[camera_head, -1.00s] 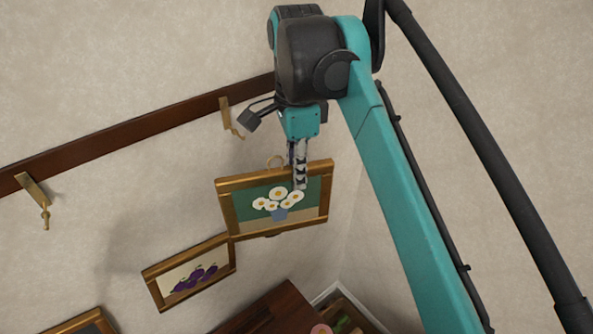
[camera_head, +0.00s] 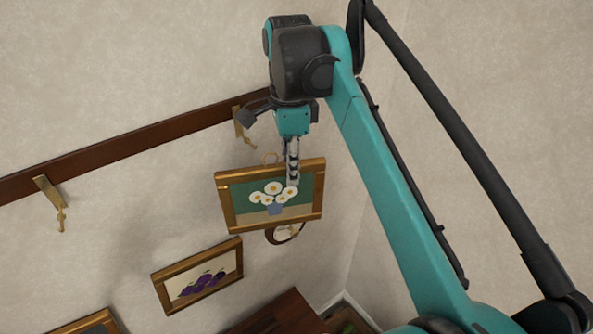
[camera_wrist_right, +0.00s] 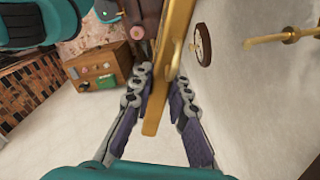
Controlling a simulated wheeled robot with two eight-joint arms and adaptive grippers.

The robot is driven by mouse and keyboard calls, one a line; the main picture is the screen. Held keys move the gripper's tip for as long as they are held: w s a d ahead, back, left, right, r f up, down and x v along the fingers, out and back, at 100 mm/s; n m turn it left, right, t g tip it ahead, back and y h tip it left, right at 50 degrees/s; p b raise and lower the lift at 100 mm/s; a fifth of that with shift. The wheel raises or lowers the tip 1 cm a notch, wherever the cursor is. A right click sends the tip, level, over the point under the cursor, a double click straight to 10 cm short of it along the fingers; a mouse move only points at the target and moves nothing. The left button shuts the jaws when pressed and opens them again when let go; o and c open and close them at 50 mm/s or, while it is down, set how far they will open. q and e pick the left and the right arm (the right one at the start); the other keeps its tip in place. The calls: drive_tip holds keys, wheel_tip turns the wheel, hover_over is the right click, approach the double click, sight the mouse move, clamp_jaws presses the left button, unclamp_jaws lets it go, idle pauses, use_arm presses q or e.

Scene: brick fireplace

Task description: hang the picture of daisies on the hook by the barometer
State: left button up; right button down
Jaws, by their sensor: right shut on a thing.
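The picture of daisies (camera_head: 240,203), in a gold frame with a ring (camera_head: 270,157) at its top, is held off the wall, slightly tilted. My right gripper (camera_head: 292,172) is shut on its top edge; the right wrist view shows the gold frame (camera_wrist_right: 165,85) edge-on between the fingers (camera_wrist_right: 162,98). The round barometer (camera_head: 287,235) is partly hidden behind the picture's lower edge and shows clearly in the right wrist view (camera_wrist_right: 203,44). A brass hook (camera_head: 243,125) on the rail is up and left of the picture; a brass hook (camera_wrist_right: 285,36) shows in the wrist view. My left gripper is out of view.
A dark wooden rail (camera_head: 130,143) runs along the wall, with another brass hook (camera_head: 48,195) at left. A framed picture of purple eggplants (camera_head: 200,277) hangs lower left, with another frame (camera_head: 88,324) below. A wooden cabinet (camera_head: 280,315) stands below.

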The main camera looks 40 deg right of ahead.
drive_tip(key=w+f, duration=0.1)
drive_tip(key=w, duration=0.6)
drive_tip(key=shift+w+d+f+p, duration=0.25)
drive_tip(key=shift+w+d+p, duration=0.05)
drive_tip(key=shift+d+p, duration=0.1)
idle(0.3)
idle(0.8)
drive_tip(key=c, duration=1.4)
unclamp_jaws()
wheel_tip(320, 180, up, 12)
